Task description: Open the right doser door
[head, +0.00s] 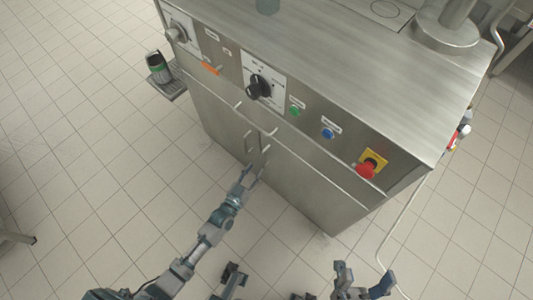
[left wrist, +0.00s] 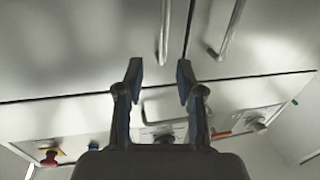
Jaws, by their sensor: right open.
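The steel machine's front has a right doser door (head: 300,182) and a left door (head: 215,120), both closed with a narrow seam between them. The right door's bar handle (head: 268,133) stands beside the seam. In the left wrist view, turned upside down, this handle (left wrist: 164,32) is the left one and lies ahead, between the lines of my fingers. My right gripper (head: 364,284) is open and empty at the bottom edge.
The left door's handle (head: 248,142) is close to the right one. Above the doors are a black dial (head: 259,87), green and blue buttons and a red stop button (head: 366,170). The tiled floor in front is clear.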

